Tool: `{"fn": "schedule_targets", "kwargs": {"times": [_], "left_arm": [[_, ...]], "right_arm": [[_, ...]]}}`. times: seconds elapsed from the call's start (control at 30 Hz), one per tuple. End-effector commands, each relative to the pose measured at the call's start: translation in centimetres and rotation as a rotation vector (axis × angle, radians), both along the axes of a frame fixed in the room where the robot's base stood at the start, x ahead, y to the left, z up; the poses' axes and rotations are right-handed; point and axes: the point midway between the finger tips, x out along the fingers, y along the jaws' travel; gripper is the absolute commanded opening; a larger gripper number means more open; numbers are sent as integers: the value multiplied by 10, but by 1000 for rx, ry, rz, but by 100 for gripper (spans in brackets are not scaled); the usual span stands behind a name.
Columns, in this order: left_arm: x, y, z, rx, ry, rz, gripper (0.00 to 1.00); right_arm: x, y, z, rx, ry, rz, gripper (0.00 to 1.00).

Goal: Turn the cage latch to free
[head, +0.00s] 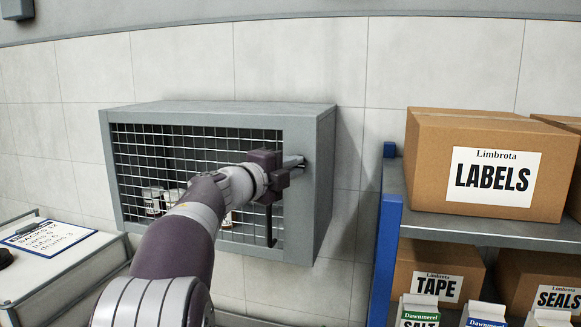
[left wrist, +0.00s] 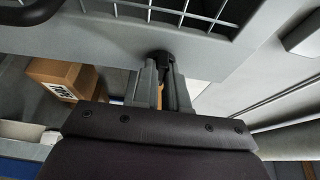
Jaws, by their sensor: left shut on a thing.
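The grey cage (head: 222,108) is fixed to the wall, with its wire mesh door (head: 140,150) facing me and shut, as far as I can see. The cage latch is a small black piece (left wrist: 160,57) on the grey frame in the left wrist view. My left gripper (head: 293,162) reaches the right edge of the cage front. Its fingers (left wrist: 161,75) are shut on the black latch. In the head view the gripper hides most of the latch, so its exact angle is unclear. My right gripper is not in view.
A black door handle (head: 270,224) hangs below my gripper. White containers (head: 152,199) stand inside the cage. Right of it is a blue-posted shelf (head: 390,230) with cardboard boxes (head: 487,160). A clipboard (head: 48,237) lies on a pale surface at left.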

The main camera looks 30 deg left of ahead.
Motion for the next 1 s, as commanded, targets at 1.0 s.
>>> {"fn": "schedule_targets", "kwargs": {"times": [1.0], "left_arm": [[-122, 19, -2, 1, 2, 2, 38]], "right_arm": [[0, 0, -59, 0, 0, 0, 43]]}}
